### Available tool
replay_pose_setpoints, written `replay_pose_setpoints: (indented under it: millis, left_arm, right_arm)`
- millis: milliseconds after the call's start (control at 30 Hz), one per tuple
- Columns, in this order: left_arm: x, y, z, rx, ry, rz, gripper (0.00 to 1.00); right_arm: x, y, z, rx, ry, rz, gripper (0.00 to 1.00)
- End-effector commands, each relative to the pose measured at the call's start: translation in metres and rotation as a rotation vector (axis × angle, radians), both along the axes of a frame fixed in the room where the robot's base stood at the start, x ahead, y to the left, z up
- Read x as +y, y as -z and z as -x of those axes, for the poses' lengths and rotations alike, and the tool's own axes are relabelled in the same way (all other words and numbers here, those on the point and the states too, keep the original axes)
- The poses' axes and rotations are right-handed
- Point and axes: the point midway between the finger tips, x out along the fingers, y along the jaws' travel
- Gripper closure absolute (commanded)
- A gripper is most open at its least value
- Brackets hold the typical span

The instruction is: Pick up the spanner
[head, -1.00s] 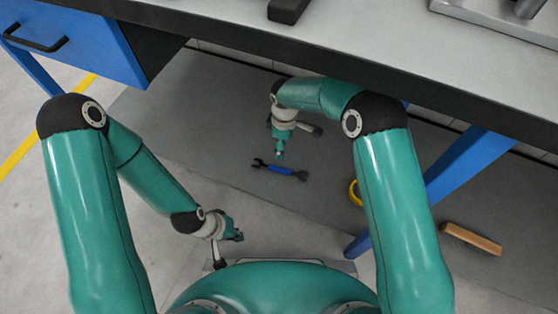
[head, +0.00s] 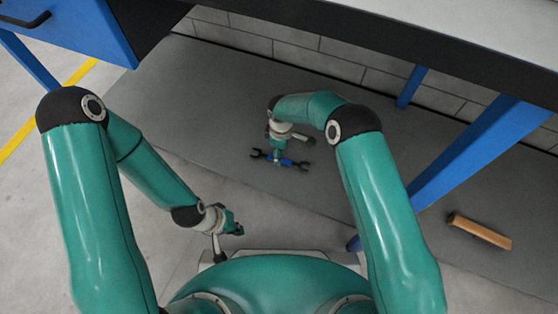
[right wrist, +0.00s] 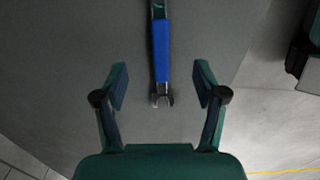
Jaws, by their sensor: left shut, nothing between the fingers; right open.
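The spanner (head: 289,162), dark with a blue grip, lies on the grey mat under the workbench. My right gripper (head: 277,157) is directly over it in the head view and hides part of its middle. In the right wrist view the spanner (right wrist: 161,52) runs lengthwise away from the camera, its near open jaw between the fingers. The fingers of my right gripper (right wrist: 162,84) stand apart on either side, with a gap to the spanner on both sides. My left gripper (head: 235,229) is shut and empty, low at the left near my base.
The bench top (head: 440,70) overhangs the area, with a blue drawer unit (head: 70,40) at the left. The mat (head: 200,110) left of the spanner is clear.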

Motion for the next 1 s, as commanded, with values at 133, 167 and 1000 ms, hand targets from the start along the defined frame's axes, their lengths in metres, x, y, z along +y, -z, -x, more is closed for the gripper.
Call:
replay_pose_setpoints:
  millis: [133,167,1000]
  left_arm:
    - [0.0,0.018,0.0,0.0,0.0,0.0,1.0]
    - [0.0,0.019,0.0,0.0,0.0,0.0,1.0]
    - [0.0,0.021,0.0,0.0,0.0,0.0,1.0]
  right_arm:
    - [0.004,0.028,0.0,0.001,0.0,0.001,0.29]
    - [0.003,0.031,0.0,0.002,0.001,0.0,0.29]
    - [0.002,0.04,0.0,0.0,0.003,0.0,0.99]
